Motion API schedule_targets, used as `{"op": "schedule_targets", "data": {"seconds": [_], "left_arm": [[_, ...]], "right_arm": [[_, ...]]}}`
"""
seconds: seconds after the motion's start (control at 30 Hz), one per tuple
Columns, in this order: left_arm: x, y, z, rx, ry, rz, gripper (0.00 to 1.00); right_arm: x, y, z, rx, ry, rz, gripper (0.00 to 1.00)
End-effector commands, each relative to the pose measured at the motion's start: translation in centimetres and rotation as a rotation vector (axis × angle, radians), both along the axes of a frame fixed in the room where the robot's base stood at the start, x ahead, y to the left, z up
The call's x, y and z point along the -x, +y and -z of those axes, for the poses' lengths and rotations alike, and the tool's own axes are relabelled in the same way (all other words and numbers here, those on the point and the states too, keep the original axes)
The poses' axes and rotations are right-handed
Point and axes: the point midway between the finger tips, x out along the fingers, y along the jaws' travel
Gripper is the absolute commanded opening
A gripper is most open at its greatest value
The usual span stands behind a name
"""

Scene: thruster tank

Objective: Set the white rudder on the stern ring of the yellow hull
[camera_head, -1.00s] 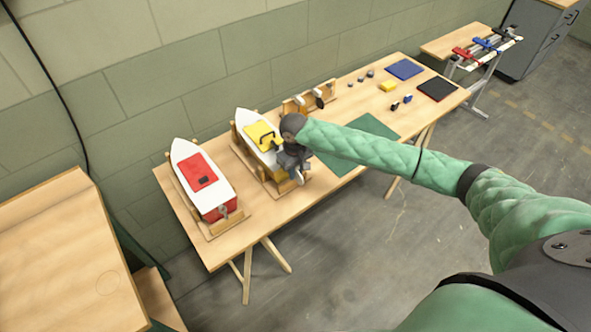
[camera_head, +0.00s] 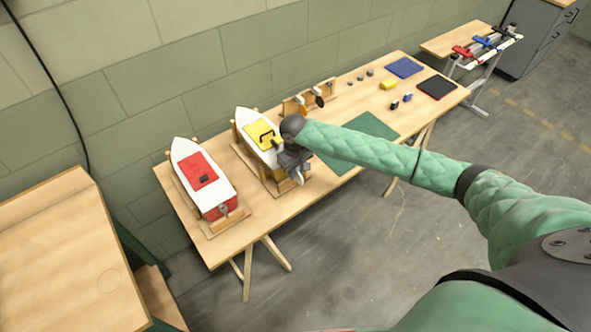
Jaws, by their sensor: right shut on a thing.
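The yellow hull (camera_head: 259,132) is a white-decked boat with a yellow hatch, resting in a wooden cradle on the long table. My right gripper (camera_head: 297,176) is at the stern of this hull, pointing down, and its wrist covers most of the stern. A small white piece, which looks like the white rudder (camera_head: 298,177), shows at the fingertips, and the gripper is shut on it. The stern ring is hidden behind the gripper, so I cannot tell whether the rudder touches it. My left gripper is not in view.
A red hull (camera_head: 203,176) stands in its own cradle to the left. A wooden rack (camera_head: 308,97) stands behind my right arm. A green mat (camera_head: 369,127), blue mat (camera_head: 404,68), black tray (camera_head: 437,88) and several small blocks lie to the right. The table's front edge is clear.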

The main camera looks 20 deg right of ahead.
Motion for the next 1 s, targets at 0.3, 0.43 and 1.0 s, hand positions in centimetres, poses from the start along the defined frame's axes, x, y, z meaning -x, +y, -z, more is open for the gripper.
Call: {"op": "schedule_targets", "data": {"seconds": [0.3,0.43,1.0], "left_arm": [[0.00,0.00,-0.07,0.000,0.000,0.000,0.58],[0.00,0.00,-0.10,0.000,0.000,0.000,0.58],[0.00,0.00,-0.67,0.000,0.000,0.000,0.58]], "right_arm": [[0.00,0.01,0.08,0.000,0.000,0.000,0.00],[-0.01,0.02,0.07,0.000,0.000,0.000,0.00],[-0.03,0.06,0.69,-0.001,0.000,0.000,0.00]]}}
